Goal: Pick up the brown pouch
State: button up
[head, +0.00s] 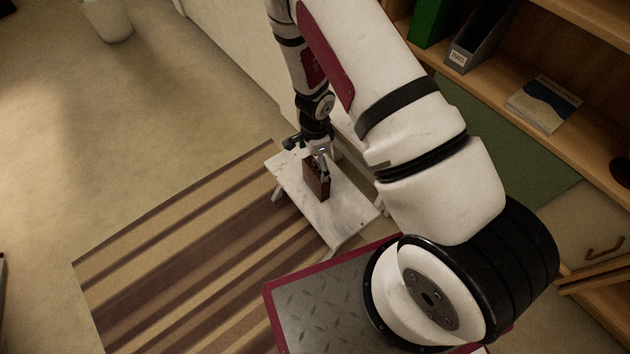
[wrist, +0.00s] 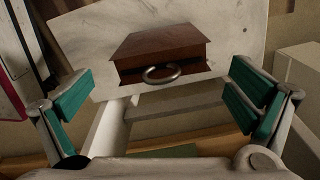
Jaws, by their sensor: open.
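The brown pouch (head: 314,182) looks like a dark reddish-brown, box-shaped case. It rests on a small white marbled table (head: 345,212). In the wrist view the pouch (wrist: 158,43) shows its top and a narrow front face with a metal ring. My gripper (head: 321,158) is just above and beside the pouch in the head view, where the arm partly hides it. In the wrist view my gripper (wrist: 160,92) is open, its green-padded fingers wide apart on either side of the pouch's line. The pouch appears beyond the fingertips, and nothing is held between them.
A striped rug (head: 190,255) lies left of the white table. A wooden shelf (head: 590,140) on the right holds a book (head: 544,103) and a grey file holder (head: 480,38). A white bin (head: 106,18) stands far left. Open floor lies to the left.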

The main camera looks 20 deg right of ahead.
aim_at(315, 169)
jog(key=shift+f+b, duration=1.65)
jog(key=shift+f, duration=1.5)
jog(key=c, duration=0.9)
